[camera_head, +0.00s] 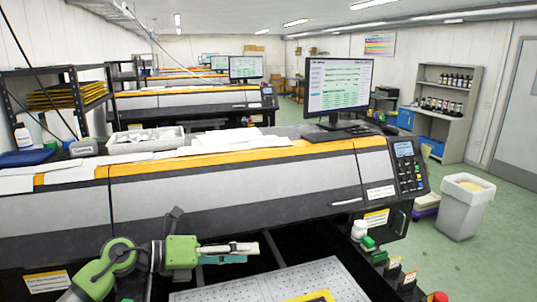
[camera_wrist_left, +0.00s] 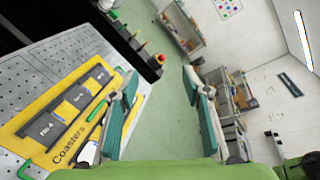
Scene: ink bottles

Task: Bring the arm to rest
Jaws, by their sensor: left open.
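My left arm comes in from the lower left in the head view, green and grey, stretched level in front of the large printer. Its left gripper (camera_head: 240,252) points right, above the perforated grey table. In the left wrist view the two teal-padded fingers of the left gripper (camera_wrist_left: 162,88) stand wide apart. Only green floor and the far wall show between them, so nothing is held. A yellow board (camera_wrist_left: 28,128) marked "Coasters" with dark labelled plates lies on the left of that view, partly behind one finger. My right gripper is not in view.
The printer (camera_head: 230,190) spans the view behind the arm, with a monitor (camera_head: 338,85) on top. The perforated table (camera_head: 335,275) lies below. A grey bin (camera_head: 466,205) stands on the open green floor at right.

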